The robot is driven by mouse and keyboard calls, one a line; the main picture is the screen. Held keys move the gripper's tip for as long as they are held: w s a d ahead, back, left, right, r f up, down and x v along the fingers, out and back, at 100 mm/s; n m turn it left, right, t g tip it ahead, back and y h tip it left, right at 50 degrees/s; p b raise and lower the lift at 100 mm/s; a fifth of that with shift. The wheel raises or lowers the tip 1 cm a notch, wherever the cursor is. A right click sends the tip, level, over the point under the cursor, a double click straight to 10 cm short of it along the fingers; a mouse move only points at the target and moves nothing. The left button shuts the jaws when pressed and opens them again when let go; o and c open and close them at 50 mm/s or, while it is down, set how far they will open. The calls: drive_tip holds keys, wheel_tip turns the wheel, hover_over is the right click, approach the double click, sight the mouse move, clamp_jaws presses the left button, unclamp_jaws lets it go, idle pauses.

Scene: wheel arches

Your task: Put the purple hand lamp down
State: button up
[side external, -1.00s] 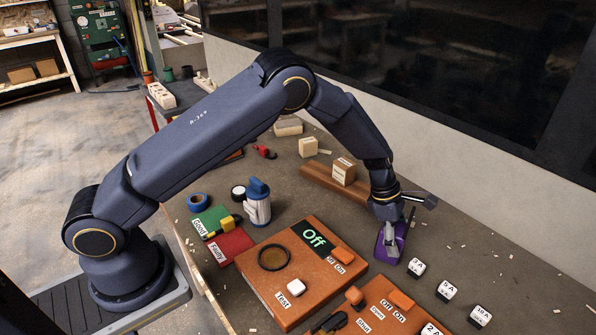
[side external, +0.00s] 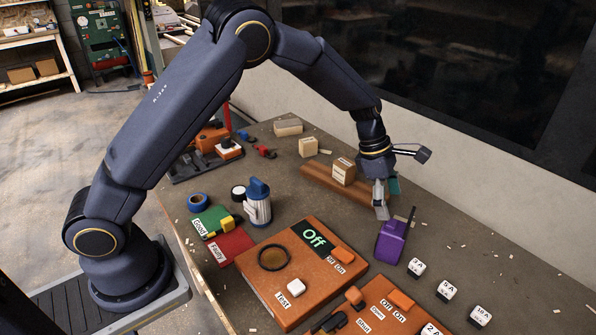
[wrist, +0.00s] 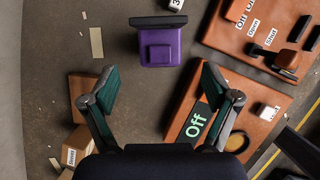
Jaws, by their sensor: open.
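The purple hand lamp (side external: 391,243) stands on the dark bench top, right of the orange test box, with its dark handle pointing up. It also shows in the wrist view (wrist: 160,46), in front of my fingers and lying between their lines. My gripper (side external: 383,200) is above and a little behind the lamp, apart from it. In the wrist view my gripper (wrist: 156,80) has its two green-padded fingers spread wide with nothing between them.
The orange test box (side external: 300,262) reading "Off" is left of the lamp. A second orange box (side external: 385,310) is in front. White labelled cubes (side external: 447,290) stand at the right. A wooden beam with a small box (side external: 344,171) lies behind.

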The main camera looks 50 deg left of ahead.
drive_tip(key=s+a+r+m+t, duration=0.1)
drive_tip(key=s+a+r+m, duration=0.2)
drive_tip(key=s+r+m, duration=0.4)
drive_tip(key=s+a+r+m, duration=0.3)
drive_tip(key=s+a+r, duration=0.15)
drive_tip(key=r, duration=0.35)
drive_tip(key=s+a+r+m+t+y, duration=0.1)
drive_tip(key=s+a+m+y, duration=0.1)
drive_tip(key=s+m, duration=0.4)
drive_tip(key=s+a+r+m+t+y, duration=0.1)
drive_tip(key=s+a+m, duration=0.3)
drive_tip(key=s, duration=0.9)
drive_tip(key=m+y, duration=0.1)
drive_tip(key=m, duration=0.1)
drive_tip(key=shift+r+m+t, duration=0.3)
drive_tip(key=shift+t, duration=0.1)
